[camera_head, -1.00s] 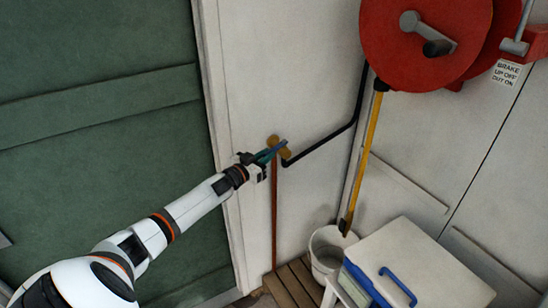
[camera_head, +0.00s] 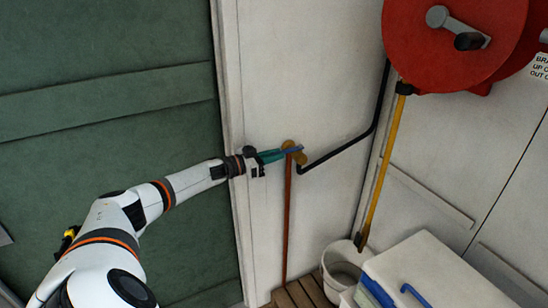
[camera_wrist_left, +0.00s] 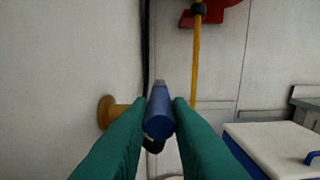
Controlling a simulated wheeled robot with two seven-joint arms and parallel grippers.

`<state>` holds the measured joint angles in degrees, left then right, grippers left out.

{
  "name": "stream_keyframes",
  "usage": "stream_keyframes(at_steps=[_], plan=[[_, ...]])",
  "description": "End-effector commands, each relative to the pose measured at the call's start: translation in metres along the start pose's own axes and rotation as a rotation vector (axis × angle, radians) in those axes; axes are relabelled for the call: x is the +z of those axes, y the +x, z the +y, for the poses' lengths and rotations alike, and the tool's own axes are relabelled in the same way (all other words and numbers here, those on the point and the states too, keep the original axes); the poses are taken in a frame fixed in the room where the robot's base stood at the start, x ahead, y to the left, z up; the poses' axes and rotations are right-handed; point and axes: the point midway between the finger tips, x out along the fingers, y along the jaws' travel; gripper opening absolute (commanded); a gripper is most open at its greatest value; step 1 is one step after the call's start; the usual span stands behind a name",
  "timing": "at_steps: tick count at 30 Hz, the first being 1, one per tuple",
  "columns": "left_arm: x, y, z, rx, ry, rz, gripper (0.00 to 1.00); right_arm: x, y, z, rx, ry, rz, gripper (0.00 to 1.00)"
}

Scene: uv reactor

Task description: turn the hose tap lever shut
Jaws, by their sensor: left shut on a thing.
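The hose tap is brass (camera_head: 299,157), on the white wall at the top of a copper pipe (camera_head: 288,220). Its blue lever (camera_head: 292,150) lies nearly level in the head view, tilted slightly up to the right. My left gripper (camera_head: 274,154) reaches in from the left, its green fingers shut on the lever. In the left wrist view the blue lever (camera_wrist_left: 159,115) sits between the two fingertips (camera_wrist_left: 160,104). The brass wall flange (camera_wrist_left: 107,111) shows left of it, and the fingers hide part of the tap body. My right gripper is not in view.
A black hose (camera_head: 345,148) runs from the tap up to the red reel (camera_head: 450,40). A yellow pole (camera_head: 383,165) stands in a white bucket (camera_head: 342,268). A white-lidded box (camera_head: 435,270) is at lower right, and a green door (camera_head: 105,150) is at left.

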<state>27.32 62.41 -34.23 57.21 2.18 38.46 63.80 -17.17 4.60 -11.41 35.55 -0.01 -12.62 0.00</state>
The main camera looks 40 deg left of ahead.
Motion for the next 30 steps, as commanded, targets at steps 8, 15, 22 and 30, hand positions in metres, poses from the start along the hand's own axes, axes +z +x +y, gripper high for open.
stream_keyframes(at_steps=[8, 15, 22, 30], plan=[[0.003, 0.001, 0.001, 0.002, 0.002, -0.004, 0.38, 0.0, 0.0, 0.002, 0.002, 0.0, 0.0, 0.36], [0.001, 0.0, 0.0, 0.001, 0.001, -0.002, 0.4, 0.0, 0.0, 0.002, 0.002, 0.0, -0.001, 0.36], [-0.001, -0.011, 0.001, 0.003, 0.002, 0.002, 0.4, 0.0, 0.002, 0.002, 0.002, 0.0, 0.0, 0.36], [-0.002, -0.05, 0.001, 0.002, 0.002, 0.005, 0.4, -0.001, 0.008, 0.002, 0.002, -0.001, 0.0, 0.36]])
